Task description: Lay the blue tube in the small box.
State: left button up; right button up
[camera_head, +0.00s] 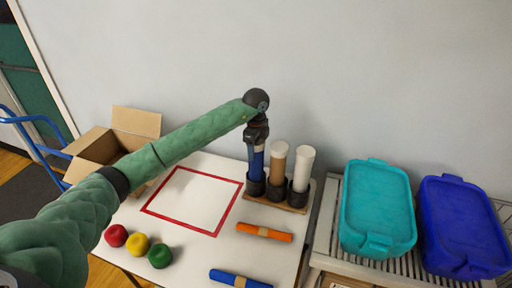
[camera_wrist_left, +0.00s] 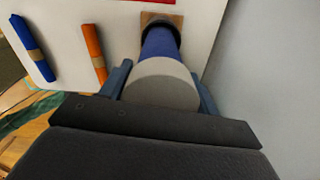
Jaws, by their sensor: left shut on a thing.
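The blue tube (camera_head: 257,163) stands upright in the left dark cup of a wooden holder (camera_head: 296,208) at the back of the white table. My left gripper (camera_head: 257,146) is above the holder and shut on the upper part of this tube. In the left wrist view the tube's pale end (camera_wrist_left: 162,84) lies between the two fingers, and its lower end sits in the dark cup (camera_wrist_left: 161,27). An open cardboard box (camera_head: 92,146) with raised flaps stands at the left, partly hidden behind my left arm. My right gripper is not in view.
A brown tube (camera_head: 277,162) and a white tube (camera_head: 303,168) stand beside the blue one. Orange (camera_head: 264,232) and blue (camera_head: 240,278) rolls, several balls (camera_head: 137,244) and a red-outlined square (camera_head: 228,206) are on the table. Teal (camera_head: 377,205) and blue (camera_head: 463,222) bins stand right.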

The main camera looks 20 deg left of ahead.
pick_arm(q)
jog(key=shift+f, duration=0.15)
jog(key=shift+f, duration=0.1)
jog(key=o, duration=1.3)
